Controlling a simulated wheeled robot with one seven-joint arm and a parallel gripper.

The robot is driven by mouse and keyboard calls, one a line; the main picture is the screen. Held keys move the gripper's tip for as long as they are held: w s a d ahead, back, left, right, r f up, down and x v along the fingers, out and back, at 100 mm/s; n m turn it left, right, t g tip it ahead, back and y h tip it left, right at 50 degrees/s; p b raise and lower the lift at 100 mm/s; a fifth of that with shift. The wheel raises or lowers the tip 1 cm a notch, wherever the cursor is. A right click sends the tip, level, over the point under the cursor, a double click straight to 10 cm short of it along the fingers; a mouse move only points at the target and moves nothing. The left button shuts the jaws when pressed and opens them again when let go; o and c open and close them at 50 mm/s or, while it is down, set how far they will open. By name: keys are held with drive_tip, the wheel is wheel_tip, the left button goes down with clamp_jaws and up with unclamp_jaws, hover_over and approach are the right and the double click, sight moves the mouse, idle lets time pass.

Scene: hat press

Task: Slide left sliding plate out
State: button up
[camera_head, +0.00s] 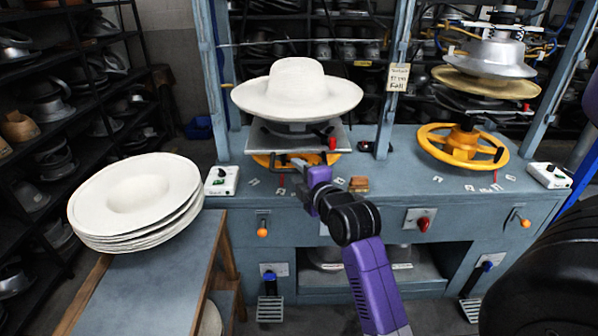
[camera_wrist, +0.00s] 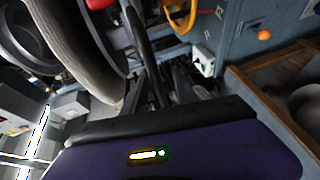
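The left sliding plate (camera_head: 342,139) is a flat grey metal sheet at the left press station, under a white felt hat (camera_head: 297,80) on its form. A small red-marked part (camera_head: 332,144) shows at the plate's front right. My gripper (camera_head: 296,165) is at the plate's front edge, over the yellow-orange wheel (camera_head: 264,160). Whether it touches the plate, or how its fingers stand, cannot be told. In the wrist view my purple wrist fills the bottom, a dark bar crosses the upper middle, and the yellow-orange wheel (camera_wrist: 181,20) shows at the top.
A stack of pale hat blanks (camera_head: 135,200) lies on a side table (camera_head: 165,275) at the left. White control boxes (camera_head: 221,181) and (camera_head: 549,174) stand on the blue bench (camera_head: 395,180). Blue upright posts flank the stations. The right press (camera_head: 487,60) hangs above another yellow wheel (camera_head: 462,146).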

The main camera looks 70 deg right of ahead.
drive_tip(key=shift+s, duration=0.1)
drive_tip(key=b+v, duration=0.1)
drive_tip(key=v, duration=0.6)
drive_tip(key=shift+a+b, duration=0.25)
drive_tip(key=shift+b, duration=0.05)
drive_tip(key=shift+s+r, duration=0.1)
drive_tip(key=shift+s, duration=0.05)
idle(0.3)
drive_tip(key=s+a+f+m+t+y, duration=0.2)
drive_tip(key=a+m, duration=0.1)
drive_tip(key=a, duration=0.6)
drive_tip(key=s+a+f+m+t+y, duration=0.2)
drive_tip(key=a+m, duration=0.2)
drive_tip(key=a, duration=0.5)
drive_tip(key=s+a+f+m+t+y, duration=0.1)
drive_tip(key=a+f+m+t+y, duration=0.15)
drive_tip(key=a, duration=0.65)
drive_tip(key=s+a+f+n+g+y, duration=0.1)
drive_tip(key=s+a+f+g+y, duration=0.2)
drive_tip(key=s+a, duration=0.5)
drive_tip(key=shift+s+f+y, duration=0.55)
drive_tip(key=shift+f+y, duration=0.2)
drive_tip(key=shift+f, duration=0.1)
drive_tip(key=shift+a, duration=0.1)
